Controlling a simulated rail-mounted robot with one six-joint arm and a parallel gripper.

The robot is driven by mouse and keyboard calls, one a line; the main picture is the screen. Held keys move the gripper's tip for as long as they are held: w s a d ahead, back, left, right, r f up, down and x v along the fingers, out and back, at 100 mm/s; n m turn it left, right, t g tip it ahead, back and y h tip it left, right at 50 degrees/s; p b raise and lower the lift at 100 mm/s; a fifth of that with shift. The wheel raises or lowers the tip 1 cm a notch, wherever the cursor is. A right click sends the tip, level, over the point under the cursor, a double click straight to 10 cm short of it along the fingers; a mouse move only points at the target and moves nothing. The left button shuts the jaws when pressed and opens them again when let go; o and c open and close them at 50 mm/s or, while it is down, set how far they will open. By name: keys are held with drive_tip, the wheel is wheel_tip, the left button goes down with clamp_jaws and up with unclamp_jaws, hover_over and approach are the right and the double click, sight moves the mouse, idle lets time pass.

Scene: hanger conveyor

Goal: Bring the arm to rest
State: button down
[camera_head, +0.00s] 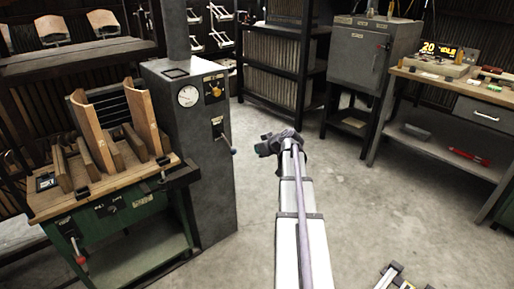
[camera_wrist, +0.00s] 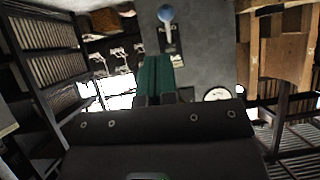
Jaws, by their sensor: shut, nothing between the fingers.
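My arm reaches out from the bottom of the head view, stretched away from me over the open concrete floor. My gripper (camera_head: 265,146) is at its far end, turned to the left, in front of the grey machine column (camera_head: 205,150) and apart from it. In the wrist view the dark gripper body fills the lower part, and the green fingers (camera_wrist: 156,75) stand together with nothing held between them. The wrist picture looks tilted or upside down.
The grey column carries a dial gauge (camera_head: 188,96) and a ball-ended lever (camera_head: 232,151). A green press table (camera_head: 120,215) with curved wooden forms stands left. Dark racks (camera_head: 275,60), a grey cabinet (camera_head: 372,50) and a workbench (camera_head: 450,90) line the back and right.

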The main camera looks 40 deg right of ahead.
drive_tip(key=s+a+f+g, duration=0.35)
drive_tip(key=s+a, duration=0.25)
drive_tip(key=a, duration=0.8)
drive_tip(key=s+a+f+g, duration=0.2)
drive_tip(key=s+a+g, duration=0.3)
drive_tip(key=a, duration=0.8)
drive_tip(key=s+a+f+g, duration=0.25)
drive_tip(key=s+a, duration=0.35)
drive_tip(key=a, duration=0.8)
wheel_tip(320, 180, up, 23)
drive_tip(key=p, duration=2.2)
drive_tip(key=shift+a+h, duration=0.35)
drive_tip(key=shift+h, duration=0.05)
